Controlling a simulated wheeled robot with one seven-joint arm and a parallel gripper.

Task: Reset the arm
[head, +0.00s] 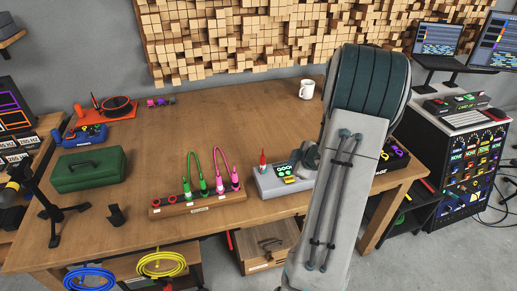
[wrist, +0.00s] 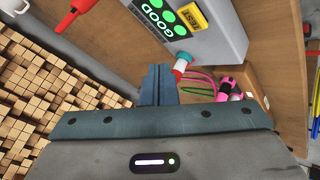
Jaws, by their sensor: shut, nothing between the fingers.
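My gripper (wrist: 160,75) shows in the wrist view with its two fingers together and nothing between them. A grey tester box (wrist: 218,40) with green lights, the word GOOD and a yellow TEST label lies just beyond the fingertips. A small red, white and teal part (wrist: 181,64) appears close to the right of the fingertips; I cannot tell whether they touch. In the head view my raised arm covers the right part of the table, and my fingers are hidden.
The wooden table (head: 225,130) has wide clear room in its middle and back. A wooden rack (head: 185,206) with pink and green plugs and cables stands left of the tester. A green toolbox (head: 90,169) is further left. A white mug (head: 306,89) stands at the back.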

